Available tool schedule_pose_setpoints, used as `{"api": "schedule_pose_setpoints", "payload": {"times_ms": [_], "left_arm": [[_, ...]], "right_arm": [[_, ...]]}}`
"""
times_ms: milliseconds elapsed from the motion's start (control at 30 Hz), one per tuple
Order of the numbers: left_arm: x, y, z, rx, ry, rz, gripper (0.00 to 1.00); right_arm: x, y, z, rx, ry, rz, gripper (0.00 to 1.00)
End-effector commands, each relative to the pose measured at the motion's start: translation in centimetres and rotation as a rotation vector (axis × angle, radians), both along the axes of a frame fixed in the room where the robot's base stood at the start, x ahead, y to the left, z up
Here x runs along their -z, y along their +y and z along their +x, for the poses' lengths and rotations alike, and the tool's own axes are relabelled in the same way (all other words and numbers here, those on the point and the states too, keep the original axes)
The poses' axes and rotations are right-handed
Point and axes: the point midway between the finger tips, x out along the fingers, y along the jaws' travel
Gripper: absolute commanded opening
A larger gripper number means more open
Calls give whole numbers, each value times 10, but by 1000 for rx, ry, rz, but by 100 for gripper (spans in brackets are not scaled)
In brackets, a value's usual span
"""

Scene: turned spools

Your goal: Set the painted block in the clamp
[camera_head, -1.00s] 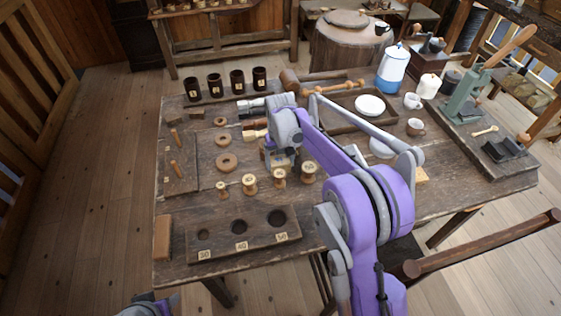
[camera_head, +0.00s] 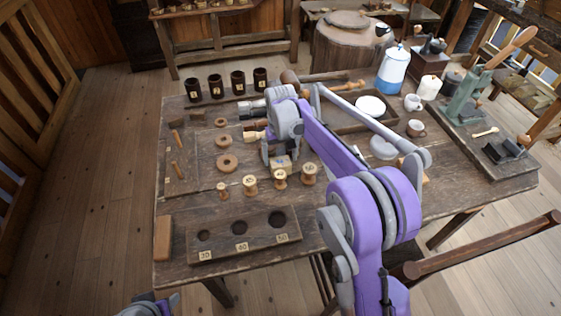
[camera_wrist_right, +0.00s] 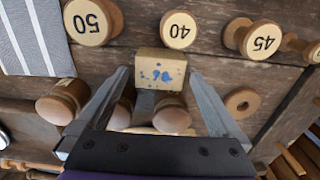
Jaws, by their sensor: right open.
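The painted block (camera_wrist_right: 160,68) is pale wood with blue paint marks. In the head view the block (camera_head: 283,162) sits on the table behind the row of spools. My right gripper (camera_wrist_right: 160,75) is open, with one finger on each side of the block and gaps visible. In the head view my right gripper (camera_head: 280,158) points down over the block. A small dark vise-like clamp (camera_head: 503,150) with a reddish-brown knob stands on the board at the table's right end. Only a piece of my left arm shows at the bottom edge; its jaws cannot be made out.
Several wooden spools (camera_head: 250,185) stand just in front of the block, close to the right gripper. A dark board with holes (camera_head: 240,242) lies at the front.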

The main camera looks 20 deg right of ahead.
Motion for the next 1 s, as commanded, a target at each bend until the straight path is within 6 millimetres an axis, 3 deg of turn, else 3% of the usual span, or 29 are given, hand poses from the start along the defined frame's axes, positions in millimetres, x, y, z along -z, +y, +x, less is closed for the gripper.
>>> {"api": "schedule_pose_setpoints", "payload": {"times_ms": [100,300,433,667,833,1000], "left_arm": [[-4,0,0,0,-1,0,50],[-7,0,1,0,-2,0,50],[-9,0,1,0,-3,0,50],[-9,0,1,0,-3,0,50],[-9,0,1,0,-3,0,50],[-9,0,1,0,-3,0,50]], "right_arm": [[-29,0,0,0,0,0,100],[-67,0,0,0,0,0,100],[-82,0,0,0,0,0,100],[-90,0,-2,-1,-3,0,100],[-102,7,-31,-13,-48,-3,100],[-112,18,-94,-37,-138,-9,100]]}}
